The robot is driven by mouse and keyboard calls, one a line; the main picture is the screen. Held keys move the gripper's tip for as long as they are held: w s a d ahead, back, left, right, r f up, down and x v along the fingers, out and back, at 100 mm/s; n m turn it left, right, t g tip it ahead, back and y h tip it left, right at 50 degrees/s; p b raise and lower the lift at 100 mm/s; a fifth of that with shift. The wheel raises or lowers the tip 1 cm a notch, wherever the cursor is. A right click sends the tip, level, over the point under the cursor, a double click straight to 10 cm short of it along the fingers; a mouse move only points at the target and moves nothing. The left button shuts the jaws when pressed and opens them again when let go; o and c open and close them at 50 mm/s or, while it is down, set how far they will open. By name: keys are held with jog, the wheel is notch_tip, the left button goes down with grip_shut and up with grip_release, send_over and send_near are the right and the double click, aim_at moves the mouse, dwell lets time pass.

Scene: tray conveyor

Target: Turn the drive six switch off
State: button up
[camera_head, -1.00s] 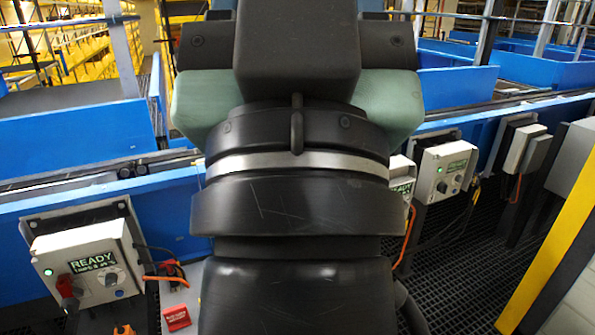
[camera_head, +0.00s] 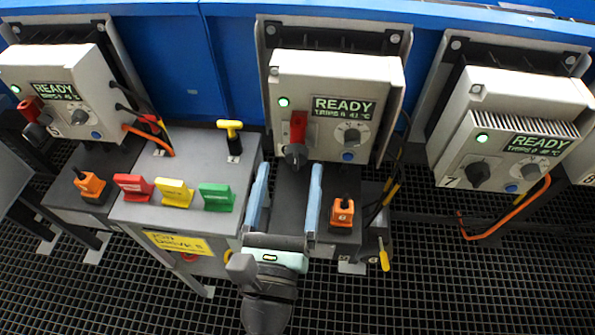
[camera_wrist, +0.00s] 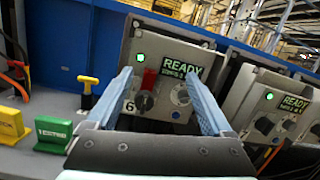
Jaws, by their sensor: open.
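The drive six box (camera_head: 375,75) is the middle grey box, with a green light and a READY display; the 6 shows on it in the wrist view. Its switch is a black knob (camera_head: 296,157) at the lower left, with a red piece (camera_head: 298,126) directly above it. In the wrist view the knob (camera_wrist: 144,103) and red piece (camera_wrist: 150,79) show between my fingers. My gripper (camera_head: 290,169) is open and empty, its two blue fingers spread in front of the box, below the display. Whether a fingertip touches the box I cannot tell.
Similar drive boxes stand left (camera_head: 60,70) and right (camera_head: 520,110). A grey bench (camera_head: 150,210) at left holds red (camera_head: 133,187), yellow (camera_head: 175,193) and green (camera_head: 217,197) blocks and a yellow T-handle (camera_head: 230,130). Cables hang beside the boxes.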

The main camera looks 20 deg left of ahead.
aim_at(294, 164)
jog(key=s+f+m+g+h, duration=0.1)
jog(key=s+f+m+g, duration=0.15)
jog(key=f+m, duration=0.45)
jog(key=shift+n+t, duration=0.35)
jog(key=shift+n, duration=0.55)
jog(key=x, duration=0.4)
jog(key=f+x, duration=0.1)
jog(key=x, duration=0.3)
jog(key=p+x, duration=0.1)
jog(key=x, duration=0.3)
jog(key=shift+w+a+f, duration=0.15)
jog(key=shift+a+f, duration=0.15)
grip_shut()
